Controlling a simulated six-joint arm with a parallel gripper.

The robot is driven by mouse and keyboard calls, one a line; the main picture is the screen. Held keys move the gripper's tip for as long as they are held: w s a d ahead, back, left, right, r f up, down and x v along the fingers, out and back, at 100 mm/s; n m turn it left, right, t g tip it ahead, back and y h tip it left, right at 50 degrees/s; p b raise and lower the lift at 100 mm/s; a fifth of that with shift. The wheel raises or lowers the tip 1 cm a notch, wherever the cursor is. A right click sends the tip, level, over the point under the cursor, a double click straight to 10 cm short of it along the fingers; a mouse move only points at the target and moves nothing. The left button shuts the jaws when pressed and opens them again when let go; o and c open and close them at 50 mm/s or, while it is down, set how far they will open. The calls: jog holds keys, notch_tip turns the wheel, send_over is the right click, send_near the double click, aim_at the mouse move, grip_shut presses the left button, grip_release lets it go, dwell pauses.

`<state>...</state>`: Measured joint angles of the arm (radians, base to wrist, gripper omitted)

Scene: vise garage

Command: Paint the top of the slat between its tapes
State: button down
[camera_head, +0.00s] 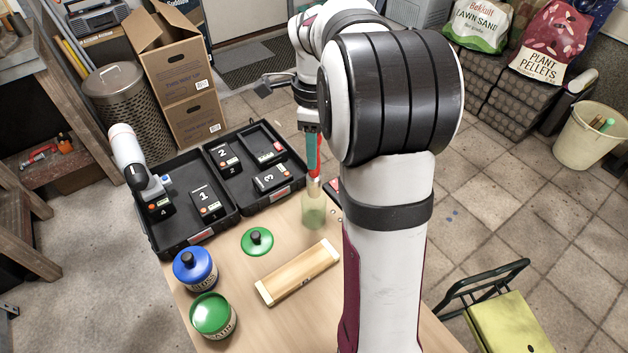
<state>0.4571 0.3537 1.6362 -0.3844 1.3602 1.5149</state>
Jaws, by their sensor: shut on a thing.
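The wooden slat (298,272) lies at a slant on the table, with a paler band of tape at each end. Its top between the tapes looks bare wood. My gripper (312,165) is behind the slat, shut on a red-handled tool, probably the brush (317,180). The tool points down at a greenish clear jar (314,212); its lower end is hard to make out, and I cannot tell whether it is inside. A green paint pot (212,315) stands at the front left, apparently open. A green lid with a black knob (257,241) lies on the table.
A blue-lidded pot (195,270) stands behind the green pot. A black case (190,245) with numbered boxes fills the back left. My arm hides the table right of the slat. Bare table (240,340) shows in front of the slat.

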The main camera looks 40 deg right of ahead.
jog(key=s+a+r+g+y, duration=0.1)
jog(key=s+a+g, duration=0.15)
jog(key=a, duration=1.15)
jog(key=s+a+g+y, duration=0.1)
jog(key=s+a, duration=0.2)
jog(key=a, duration=1.1)
jog(key=shift+s+a+f, duration=0.1)
jog(key=shift+a+f, duration=0.05)
jog(key=shift+f, duration=2.95)
notch_tip(320, 180, up, 7)
